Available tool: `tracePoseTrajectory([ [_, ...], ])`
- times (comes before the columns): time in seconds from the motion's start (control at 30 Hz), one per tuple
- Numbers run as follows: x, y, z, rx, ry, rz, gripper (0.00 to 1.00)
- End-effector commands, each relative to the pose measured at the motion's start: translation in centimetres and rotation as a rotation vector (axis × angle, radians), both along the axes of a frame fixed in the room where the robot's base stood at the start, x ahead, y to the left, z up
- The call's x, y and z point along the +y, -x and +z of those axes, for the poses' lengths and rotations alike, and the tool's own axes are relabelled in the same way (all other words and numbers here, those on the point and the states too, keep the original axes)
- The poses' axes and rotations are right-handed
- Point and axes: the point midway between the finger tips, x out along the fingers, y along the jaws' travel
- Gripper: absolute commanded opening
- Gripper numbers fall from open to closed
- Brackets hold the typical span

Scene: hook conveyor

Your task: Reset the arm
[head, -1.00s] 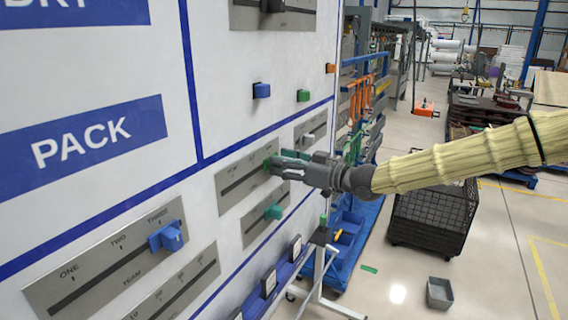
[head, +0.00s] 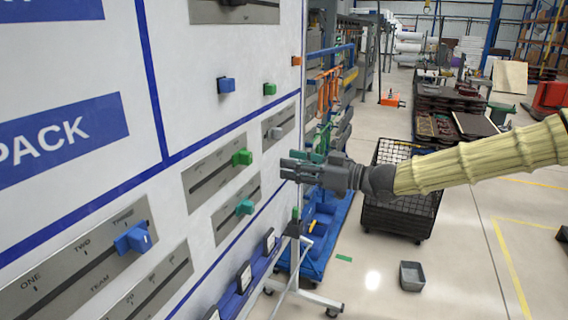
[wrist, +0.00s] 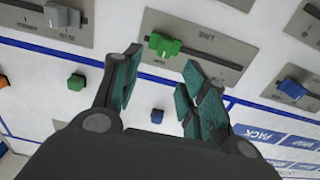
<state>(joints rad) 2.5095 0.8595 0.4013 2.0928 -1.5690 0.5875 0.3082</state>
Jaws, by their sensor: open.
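My gripper (head: 292,168) is at the end of my tan-sleeved arm, held in the air to the right of the white panel (head: 190,90). It is open and empty. In the wrist view my gripper (wrist: 158,85) shows two teal-padded fingers spread apart, with a green slider knob (wrist: 164,45) seen beyond the gap. In the head view the green slider knob (head: 242,157) sits at the right end of its grey slot plate, left of the fingertips and apart from them.
The panel also bears a blue slider knob (head: 133,238), a teal knob (head: 244,207) and a blue peg (head: 226,85). A black mesh crate (head: 400,215) stands behind my arm. A small grey bin (head: 412,276) is on the floor, with open floor around it.

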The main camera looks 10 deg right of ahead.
Motion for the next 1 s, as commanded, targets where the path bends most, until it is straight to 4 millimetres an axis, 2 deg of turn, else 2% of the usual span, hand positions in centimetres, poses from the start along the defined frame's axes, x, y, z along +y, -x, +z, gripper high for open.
tracePoseTrajectory([
  [0.4,-0.2,0.2,-0.1,0.002,0.000,0.000,0.43],
  [0.47,-0.1,0.2,-0.7,0.014,0.000,-0.001,0.43],
  [0.53,0.3,0.3,-2.3,0.048,-0.001,-0.005,0.43],
  [0.57,0.6,0.3,-3.3,0.069,0.000,-0.007,0.43],
  [0.67,1.8,0.8,-7.8,0.168,0.002,-0.023,0.43],
  [0.8,3.3,2.3,-15.7,0.342,0.012,-0.062,0.43],
  [0.87,3.7,3.1,-19.0,0.413,0.020,-0.084,0.43],
  [1.0,4.4,5.7,-26.7,0.580,0.049,-0.142,0.43],
])
